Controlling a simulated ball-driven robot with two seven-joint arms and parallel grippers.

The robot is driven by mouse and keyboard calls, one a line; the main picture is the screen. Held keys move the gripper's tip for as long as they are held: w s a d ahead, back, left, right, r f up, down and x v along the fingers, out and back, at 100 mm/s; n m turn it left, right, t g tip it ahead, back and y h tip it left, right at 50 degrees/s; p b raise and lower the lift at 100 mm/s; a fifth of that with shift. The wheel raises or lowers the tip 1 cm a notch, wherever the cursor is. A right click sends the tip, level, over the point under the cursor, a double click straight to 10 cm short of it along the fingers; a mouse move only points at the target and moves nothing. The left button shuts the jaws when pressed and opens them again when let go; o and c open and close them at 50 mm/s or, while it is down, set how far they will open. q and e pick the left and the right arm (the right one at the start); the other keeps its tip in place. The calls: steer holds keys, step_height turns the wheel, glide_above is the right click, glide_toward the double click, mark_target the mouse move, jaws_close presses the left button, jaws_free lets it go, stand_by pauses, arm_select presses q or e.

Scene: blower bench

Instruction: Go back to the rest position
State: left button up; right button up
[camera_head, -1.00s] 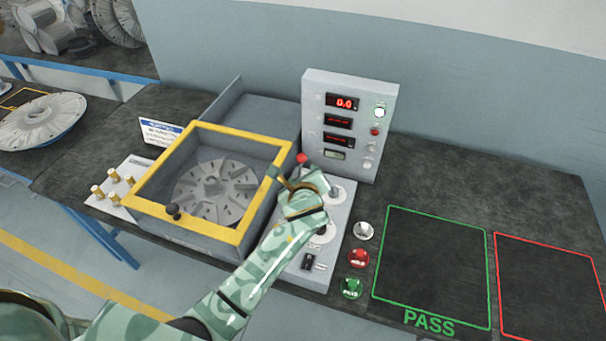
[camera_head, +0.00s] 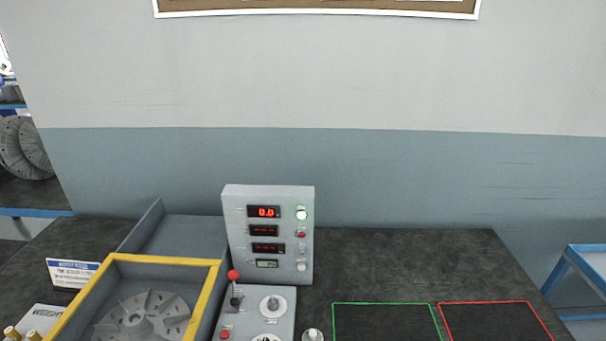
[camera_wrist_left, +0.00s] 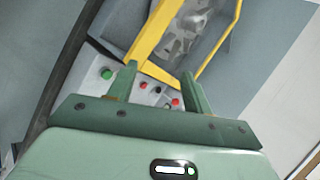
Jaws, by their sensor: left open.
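My left gripper (camera_wrist_left: 160,88) shows in the left wrist view with its two green fingers apart and nothing between them. Past its fingertips is a grey panel (camera_wrist_left: 153,90) with green, red and black buttons. The yellow-framed box (camera_wrist_left: 150,32) with the bladed wheel (camera_wrist_left: 186,25) lies further off. Neither gripper shows in the head view. There, the yellow-framed box (camera_head: 204,300) holds the grey bladed wheel (camera_head: 143,318) at the lower left. The control panel (camera_head: 269,235) stands upright beside it, and a red-knobbed lever (camera_head: 234,276) stands in front of the panel.
The dark bench top (camera_head: 400,255) is clear right of the panel. A green-outlined area (camera_head: 385,325) and a red-outlined area (camera_head: 495,322) are empty where seen. A blue-framed stand (camera_head: 570,262) is at the right, with the wall behind.

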arm_select(q)
steer(key=s+a+r+n+g, duration=0.1)
steer(key=s+a+r+n, duration=0.15)
steer(key=s+n, duration=0.4)
steer(key=s+d+f+m+g+h+b, duration=0.1)
steer(key=s+d+f+g+h+b, duration=0.1)
steer(key=f, duration=1.3)
steer(key=s+d+f+m+g+h+b, duration=0.1)
steer(key=s+d+f+b, duration=0.15)
steer(key=f, duration=1.15)
steer(key=s+f+n+g+h+b, duration=0.1)
steer(key=s+f+n+g+b, duration=0.2)
steer(key=s+f, duration=1.7)
steer(key=shift+s+n+h, duration=0.35)
steer(key=shift+h, duration=0.05)
steer(key=shift+f, duration=0.1)
